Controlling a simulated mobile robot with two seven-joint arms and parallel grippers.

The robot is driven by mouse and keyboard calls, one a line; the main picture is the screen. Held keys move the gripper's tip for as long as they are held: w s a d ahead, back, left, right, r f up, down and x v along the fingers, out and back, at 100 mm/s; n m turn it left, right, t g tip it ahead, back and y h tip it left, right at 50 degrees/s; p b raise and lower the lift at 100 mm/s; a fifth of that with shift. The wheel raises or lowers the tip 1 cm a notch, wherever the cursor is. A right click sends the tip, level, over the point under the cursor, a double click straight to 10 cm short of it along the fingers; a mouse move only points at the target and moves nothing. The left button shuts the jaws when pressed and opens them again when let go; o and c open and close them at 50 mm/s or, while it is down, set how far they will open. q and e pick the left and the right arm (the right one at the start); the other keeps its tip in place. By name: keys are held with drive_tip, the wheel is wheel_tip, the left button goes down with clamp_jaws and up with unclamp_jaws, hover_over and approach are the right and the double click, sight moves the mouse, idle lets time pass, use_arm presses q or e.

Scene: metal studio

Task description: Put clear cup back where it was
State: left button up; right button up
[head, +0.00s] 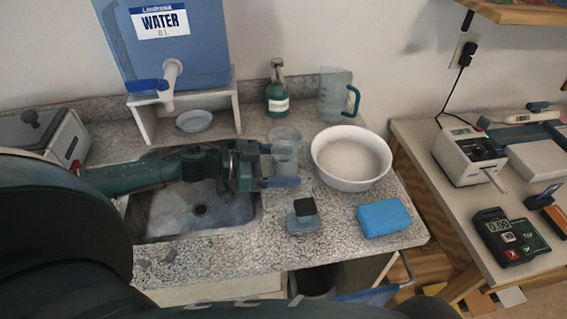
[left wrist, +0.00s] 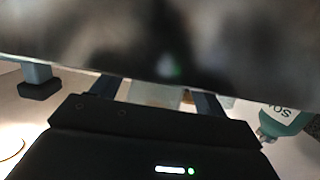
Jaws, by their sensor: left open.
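The clear cup (head: 285,133) stands on the granite counter just right of the sink, see-through and partly covered by my left gripper. My left gripper (head: 276,165) reaches in from the left over the sink. Its fingers are open, pointing right, and the cup shows between and just beyond them; I cannot tell whether they touch it. In the left wrist view, a pale, clear patch (left wrist: 155,93) shows between the two dark fingers, likely the cup, mostly hidden by a blurred dark surface. My right gripper is not in view.
A white bowl (head: 352,184) stands close right of the cup. A green soap bottle (head: 278,95) and a clear pitcher (head: 335,98) stand behind. A small dark-topped block (head: 304,221) and a blue sponge (head: 384,218) lie in front. A water dispenser (head: 170,55) stands behind the sink (head: 201,208).

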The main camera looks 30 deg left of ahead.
use_arm(q)
drive_tip(key=v, duration=1.2)
drive_tip(key=shift+p, duration=0.45)
